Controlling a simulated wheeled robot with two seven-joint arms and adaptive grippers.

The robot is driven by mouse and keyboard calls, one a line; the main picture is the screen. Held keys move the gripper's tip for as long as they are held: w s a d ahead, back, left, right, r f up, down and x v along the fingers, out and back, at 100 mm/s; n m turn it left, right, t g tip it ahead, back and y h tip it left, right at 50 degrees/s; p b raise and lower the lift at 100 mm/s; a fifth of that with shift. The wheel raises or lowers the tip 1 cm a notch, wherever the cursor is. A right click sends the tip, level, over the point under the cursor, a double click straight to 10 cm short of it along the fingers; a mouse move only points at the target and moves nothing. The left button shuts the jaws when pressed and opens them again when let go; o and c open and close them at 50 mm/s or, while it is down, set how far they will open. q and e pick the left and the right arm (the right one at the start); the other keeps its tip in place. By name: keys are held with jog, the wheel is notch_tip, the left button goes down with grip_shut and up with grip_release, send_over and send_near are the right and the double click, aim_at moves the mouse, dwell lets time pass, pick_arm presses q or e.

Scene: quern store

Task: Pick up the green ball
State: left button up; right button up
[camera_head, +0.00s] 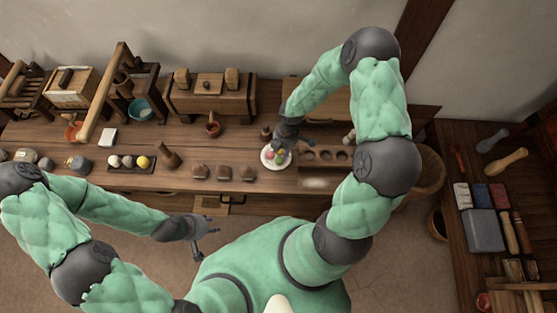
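A round white plate (265,160) lies on the long wooden bench and holds a few small coloured balls (275,156), pink and yellowish among them. A green ball cannot be clearly singled out; the balls are tiny and partly covered by my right gripper. My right gripper (283,144) reaches down over the plate's back right side, right at the balls. Its fingertips are too small and hidden to show whether it holds anything. My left gripper (205,237) is away from the plate, in front of the bench, with its fingers apart and nothing between them.
A wooden holder with round holes (326,155) stands just right of the plate. Several brown lumps (223,173) sit to its left, then a dark tray with pale and yellow balls (120,162). A wooden chest (210,95) stands behind. A side table (480,200) with tools is at right.

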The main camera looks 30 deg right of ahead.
aim_at(279, 161)
jog(key=shift+a+f+b, duration=0.25)
jog(key=shift+f+b, duration=0.15)
jog(key=shift+f, duration=0.6)
jog(key=shift+a+f+b, duration=0.2)
jog(key=shift+f+b, duration=0.2)
jog(key=shift+f, duration=0.6)
jog(key=shift+a+f+b, duration=0.25)
jog(key=shift+f+b, duration=0.15)
jog(key=shift+f, duration=0.6)
jog(key=c, duration=0.5)
